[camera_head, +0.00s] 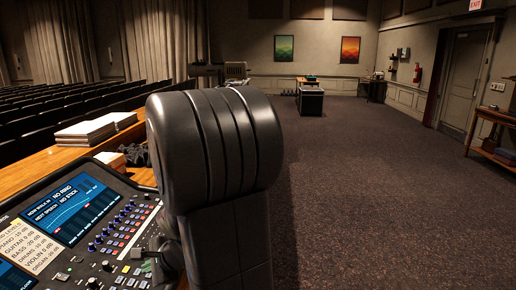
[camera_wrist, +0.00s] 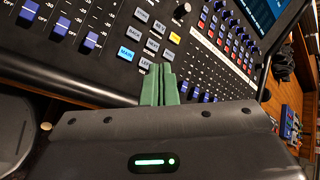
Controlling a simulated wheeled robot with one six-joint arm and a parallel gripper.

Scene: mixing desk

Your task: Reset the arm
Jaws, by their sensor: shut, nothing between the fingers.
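In the wrist view my gripper (camera_wrist: 159,84) shows two green fingers pressed together, with nothing between them. The fingertips are over the lower edge of the mixing desk (camera_wrist: 120,65), close to a group of blue and white buttons; I cannot tell whether they touch it. In the head view my large dark arm link fills the middle and hides part of the desk (camera_head: 150,213). A small part of the wrist end shows low, beside the desk's right side.
The desk carries faders, knobs and a lit screen (camera_head: 70,210). Stacked papers (camera_head: 88,131) lie on the wooden ledge behind it. Seat rows (camera_head: 60,108) stand at the left. The carpet (camera_head: 370,180) at the right is open, with a side table (camera_head: 493,135) at the far right.

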